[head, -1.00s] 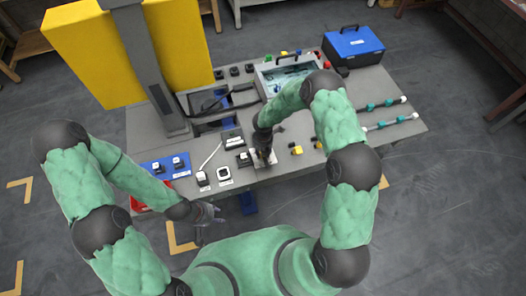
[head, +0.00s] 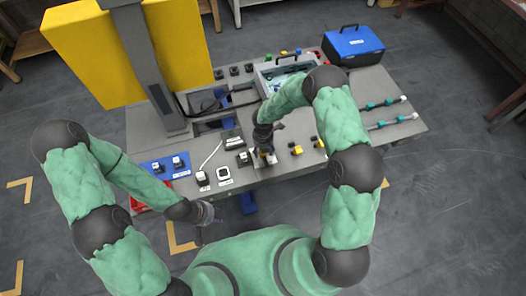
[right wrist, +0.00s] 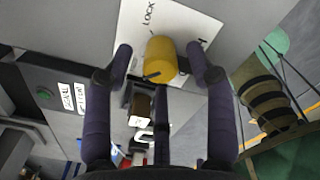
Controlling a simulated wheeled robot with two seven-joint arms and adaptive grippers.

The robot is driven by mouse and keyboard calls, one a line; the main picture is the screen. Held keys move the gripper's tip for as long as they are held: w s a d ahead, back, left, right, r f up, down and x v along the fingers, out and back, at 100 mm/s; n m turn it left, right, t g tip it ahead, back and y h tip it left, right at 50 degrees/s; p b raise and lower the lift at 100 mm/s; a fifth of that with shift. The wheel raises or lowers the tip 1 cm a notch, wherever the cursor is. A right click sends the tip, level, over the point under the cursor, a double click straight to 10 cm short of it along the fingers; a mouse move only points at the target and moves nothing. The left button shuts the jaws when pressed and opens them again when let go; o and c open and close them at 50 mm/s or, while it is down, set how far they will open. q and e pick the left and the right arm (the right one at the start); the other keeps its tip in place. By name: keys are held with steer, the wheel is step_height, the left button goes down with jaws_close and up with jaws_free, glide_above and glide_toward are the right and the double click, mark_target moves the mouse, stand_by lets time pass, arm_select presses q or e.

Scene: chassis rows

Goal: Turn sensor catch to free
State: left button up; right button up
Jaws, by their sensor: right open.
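The sensor catch is a yellow cylindrical knob (right wrist: 160,60) on a white plate (right wrist: 183,17) marked LOCK, seen in the right wrist view. The fingers look apart from the knob, though contact is hard to judge. In the head view my right gripper (head: 264,157) is over the plate near the table's front edge and partly hides the knob. My left gripper (head: 212,216) hangs in front of the table, apart from everything.
The grey table (head: 385,90) carries a blue toolbox (head: 352,45) at the back right and a grey case (head: 277,72) behind my right arm. Small yellow-and-black parts (head: 296,150) lie right of the gripper. A blue mat (head: 152,167) lies at the left.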

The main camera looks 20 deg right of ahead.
step_height(320, 180, up, 10)
stand_by(0.4)
steer(key=shift+f, duration=0.15)
